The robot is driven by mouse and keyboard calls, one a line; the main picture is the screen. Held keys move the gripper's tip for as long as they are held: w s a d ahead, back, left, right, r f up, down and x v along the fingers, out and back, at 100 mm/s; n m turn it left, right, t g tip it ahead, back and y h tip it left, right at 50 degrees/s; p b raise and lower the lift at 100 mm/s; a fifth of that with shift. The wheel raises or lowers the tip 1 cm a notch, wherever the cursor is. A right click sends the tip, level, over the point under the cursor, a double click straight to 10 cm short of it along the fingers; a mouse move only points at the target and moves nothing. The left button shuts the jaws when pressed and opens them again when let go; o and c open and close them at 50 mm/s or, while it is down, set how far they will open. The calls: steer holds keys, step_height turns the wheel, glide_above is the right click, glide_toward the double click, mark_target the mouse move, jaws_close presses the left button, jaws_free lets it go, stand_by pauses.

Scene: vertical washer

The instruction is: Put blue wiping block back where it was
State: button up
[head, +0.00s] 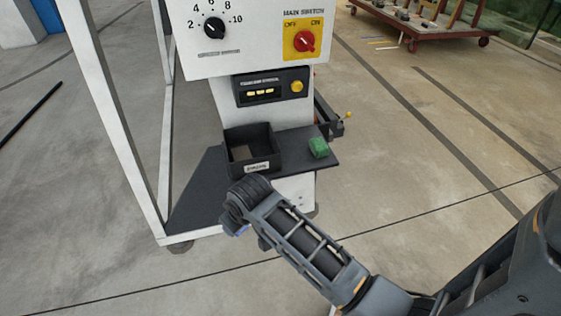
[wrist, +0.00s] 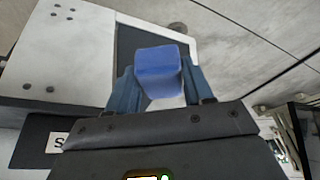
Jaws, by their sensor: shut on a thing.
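The blue wiping block (wrist: 158,68) is held between the two fingers of my gripper (wrist: 158,86) in the wrist view. In the head view my gripper (head: 240,216) hangs just in front of the dark shelf of the washer, below and left of the black bin's label. Only a small bit of the blue block (head: 240,231) shows there, under the wrist. The black open bin (head: 262,166) stands on the shelf (head: 195,198). Its visible floor part looks empty, with the rest hidden by its walls.
A green block (head: 319,148) lies on the shelf right of the bin. The panel with dial and main switch (head: 250,35) rises above. A white frame post (head: 108,110) stands at the left. A red cart (head: 430,30) is far off at the right.

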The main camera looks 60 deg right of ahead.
steer(key=s+d+r+m+g+h+b, duration=0.1)
steer(key=s+d+r+m+b, duration=0.25)
steer(key=s+d+r, duration=0.4)
steer(key=s+d+r+m+h+b, duration=0.1)
steer(key=s+d+r+m+b, duration=0.25)
steer(key=s, duration=0.75)
glide_above(295, 155)
steer(key=a, duration=0.1)
steer(key=shift+s+a+f, duration=0.15)
steer(key=shift+s+f, duration=0.1)
steer(key=shift+f, duration=0.25)
steer(key=shift+s+a+f, duration=0.1)
steer(key=shift+s+f, duration=0.15)
steer(key=shift+f, duration=0.2)
step_height(295, 155, down, 4)
steer(key=shift+r+b, duration=0.25)
steer(key=shift+b, duration=0.15)
steer(key=shift+w+d+f, duration=0.15)
steer(key=shift+f, duration=0.4)
steer(key=shift+f, duration=0.1)
steer(key=o, duration=1.2)
